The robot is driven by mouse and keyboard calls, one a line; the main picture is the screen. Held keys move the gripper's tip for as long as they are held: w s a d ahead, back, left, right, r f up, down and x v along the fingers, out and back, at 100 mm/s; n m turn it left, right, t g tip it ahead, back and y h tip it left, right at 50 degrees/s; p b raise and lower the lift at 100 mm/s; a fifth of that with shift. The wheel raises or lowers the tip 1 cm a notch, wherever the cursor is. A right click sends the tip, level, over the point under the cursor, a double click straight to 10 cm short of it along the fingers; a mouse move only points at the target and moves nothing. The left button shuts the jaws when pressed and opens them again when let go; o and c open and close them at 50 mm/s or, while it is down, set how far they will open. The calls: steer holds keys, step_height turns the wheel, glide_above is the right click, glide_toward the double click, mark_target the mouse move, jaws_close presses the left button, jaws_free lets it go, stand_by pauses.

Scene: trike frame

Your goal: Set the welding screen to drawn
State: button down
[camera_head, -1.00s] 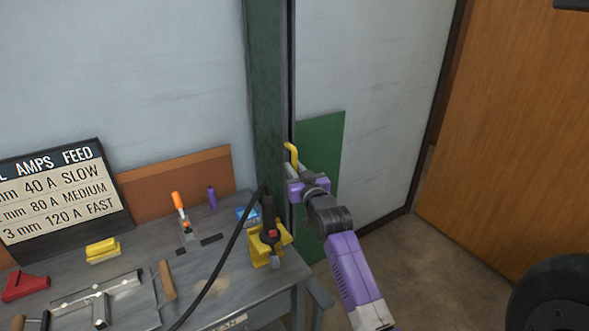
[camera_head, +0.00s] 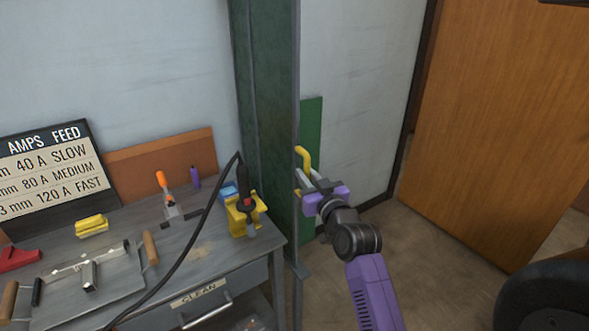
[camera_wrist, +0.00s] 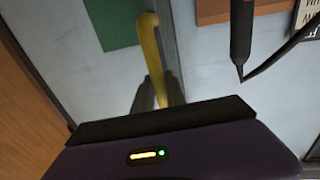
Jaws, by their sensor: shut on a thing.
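The welding screen (camera_head: 265,120) is a tall dark green panel with a grey edge frame, standing upright at the right end of the workbench. A yellow handle (camera_head: 304,157) sits at its right edge. My gripper (camera_head: 308,186) is shut on this handle. In the wrist view, the yellow handle (camera_wrist: 151,50) passes between the two grey fingers of my gripper (camera_wrist: 158,95). The fingers hide part of the handle in the head view. The screen's lower end is partly hidden by the bench.
A brighter green panel (camera_head: 312,125) is against the grey wall behind the screen. The workbench (camera_head: 225,262) at left holds a torch (camera_head: 244,190) in a yellow holder, a cable and tools. A wooden door (camera_head: 500,120) stands at right. Floor between is clear.

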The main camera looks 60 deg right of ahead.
steer(key=v, duration=0.4)
steer(key=shift+s+d+b, duration=0.1)
steer(key=shift+s+b, duration=0.2)
steer(key=shift+s, duration=0.35)
steer(key=c, duration=1.4)
jaws_free()
steer(key=shift+o, duration=0.2)
steer(key=b+v, duration=0.1)
steer(key=v, duration=0.7)
steer(key=shift+w, duration=0.1)
